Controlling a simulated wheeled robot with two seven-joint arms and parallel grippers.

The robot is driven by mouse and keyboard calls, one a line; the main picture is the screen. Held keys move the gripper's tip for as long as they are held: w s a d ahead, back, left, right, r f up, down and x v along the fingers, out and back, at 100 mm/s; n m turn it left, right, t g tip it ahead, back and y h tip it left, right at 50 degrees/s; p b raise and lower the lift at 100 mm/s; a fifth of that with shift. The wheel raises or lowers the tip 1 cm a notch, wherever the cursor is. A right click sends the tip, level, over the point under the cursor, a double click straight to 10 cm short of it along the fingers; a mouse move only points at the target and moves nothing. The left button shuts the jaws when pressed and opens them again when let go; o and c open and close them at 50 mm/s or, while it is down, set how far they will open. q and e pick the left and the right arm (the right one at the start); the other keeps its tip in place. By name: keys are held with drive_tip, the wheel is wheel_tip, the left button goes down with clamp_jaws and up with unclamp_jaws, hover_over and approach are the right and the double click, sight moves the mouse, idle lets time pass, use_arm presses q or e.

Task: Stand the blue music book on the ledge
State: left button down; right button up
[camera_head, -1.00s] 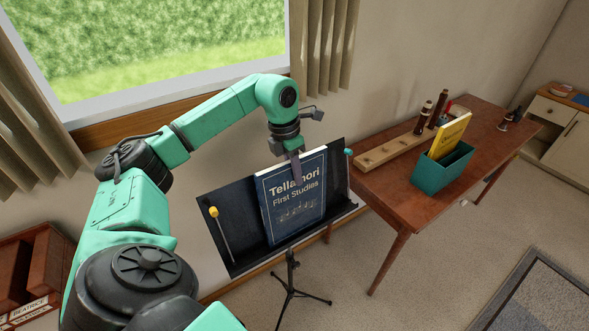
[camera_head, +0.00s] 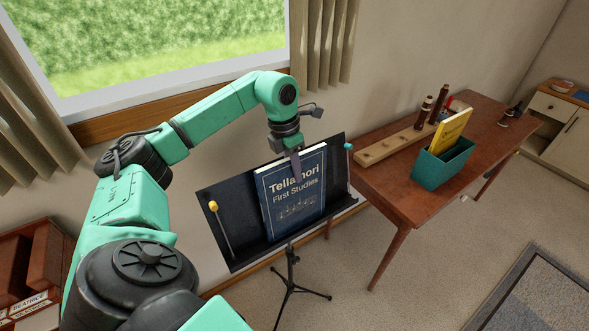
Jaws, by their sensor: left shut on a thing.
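The blue music book (camera_head: 290,205), titled "Tellamori First Studies", stands upright against the black music stand (camera_head: 239,215), leaning back on its desk. Its lower edge is at the stand's ledge (camera_head: 312,220); I cannot tell whether it fully rests there. My left gripper (camera_head: 295,161) reaches down from above and is shut on the book's top edge. Its far finger is hidden behind the book. My right gripper is not in view.
A yellow-tipped rod (camera_head: 213,206) and a teal-tipped one (camera_head: 348,147) flank the book. A wooden table (camera_head: 391,202) at right holds a teal box (camera_head: 441,167) with a yellow book (camera_head: 453,131) and a wooden rack (camera_head: 393,146). Open carpet lies in front.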

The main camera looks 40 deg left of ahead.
use_arm(q)
drive_tip(key=shift+a, duration=0.1)
drive_tip(key=shift+w+a, duration=0.3)
drive_tip(key=shift+a, duration=0.5)
drive_tip(key=c, duration=0.7)
unclamp_jaws()
drive_tip(key=r, duration=0.4)
drive_tip(key=s+a+r+p, duration=0.1)
drive_tip(key=r, duration=0.4)
drive_tip(key=a+r+p, duration=0.1)
drive_tip(key=r, duration=0.4)
drive_tip(key=shift+s+r, duration=0.2)
drive_tip(key=shift+r, duration=0.05)
